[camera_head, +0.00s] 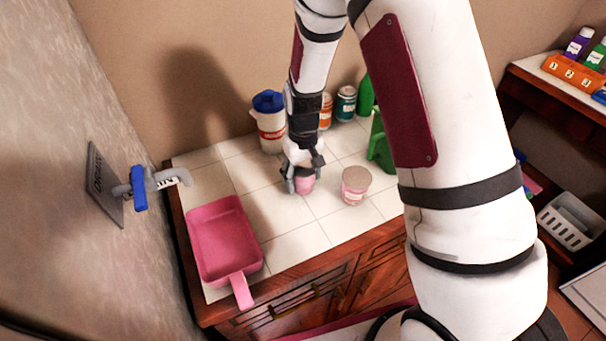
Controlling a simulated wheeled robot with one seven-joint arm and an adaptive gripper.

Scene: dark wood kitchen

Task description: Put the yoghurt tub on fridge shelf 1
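A pink tub with a greyish-pink flat lid and a label (354,188) stands upright on the white tiled counter. It looks like a yoghurt tub. A smaller pink tub or cup (305,185) is just left of it, partly hidden by my gripper (303,176). My gripper points down with its dark fingers on either side of this smaller pink thing. I cannot tell whether the fingers press on it, or whether it touches the counter. No fridge or shelf 1 is clearly seen.
A pink dustpan-like tray (198,238) lies at the counter's front left. A blue-lidded white jug (270,135), cans (346,104) and a green bottle (367,97) stand behind. A green object (379,150) is at right. A blue-handled tap (138,188) juts from the left wall.

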